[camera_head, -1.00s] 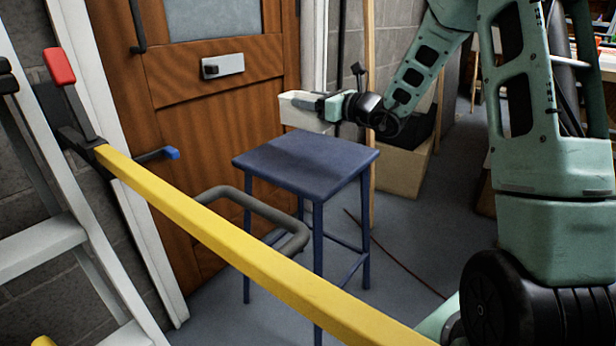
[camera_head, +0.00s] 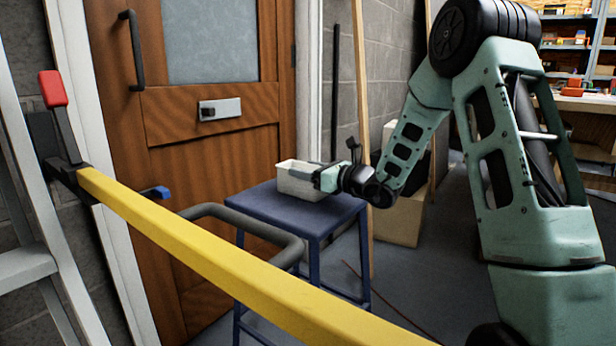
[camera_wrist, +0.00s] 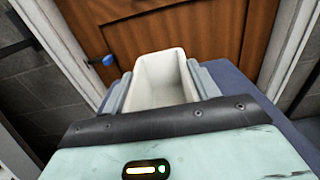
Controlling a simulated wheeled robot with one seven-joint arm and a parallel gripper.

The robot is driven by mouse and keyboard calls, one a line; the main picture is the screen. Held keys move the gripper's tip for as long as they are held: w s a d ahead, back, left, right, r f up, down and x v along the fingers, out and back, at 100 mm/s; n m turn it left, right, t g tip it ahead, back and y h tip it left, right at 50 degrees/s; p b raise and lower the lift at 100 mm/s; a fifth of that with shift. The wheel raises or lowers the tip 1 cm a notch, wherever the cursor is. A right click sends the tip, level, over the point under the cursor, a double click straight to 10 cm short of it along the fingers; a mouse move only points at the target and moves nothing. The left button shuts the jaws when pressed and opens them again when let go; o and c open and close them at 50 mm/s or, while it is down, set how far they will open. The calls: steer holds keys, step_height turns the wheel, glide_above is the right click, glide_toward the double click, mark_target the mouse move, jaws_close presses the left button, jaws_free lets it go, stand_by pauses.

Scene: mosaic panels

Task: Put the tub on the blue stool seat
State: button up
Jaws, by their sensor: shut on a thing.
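The tub (camera_head: 297,182) is a small white open box. It stands upright at the far middle of the blue stool seat (camera_head: 268,205) in the head view. From here it looks to be on or just above the seat; I cannot tell whether it touches. My gripper (camera_head: 318,178) reaches in from the right and is shut on the tub. In the wrist view the tub (camera_wrist: 162,78) sits between the two grey fingers, with its inside empty. The blue seat (camera_wrist: 245,95) shows to the right beneath it. The tub's right end is hidden by the gripper.
A yellow bar (camera_head: 235,250) crosses in front of the stool, with a grey bent tube (camera_head: 250,227) beside it. A wooden door (camera_head: 215,95) stands close behind. A ladder (camera_head: 25,262) is at left. A cardboard-coloured box (camera_head: 405,215) stands behind my arm.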

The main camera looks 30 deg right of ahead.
steer(key=o, duration=1)
steer(key=shift+r, duration=0.15)
steer(key=p+v, duration=0.3)
steer(key=v, duration=0.9)
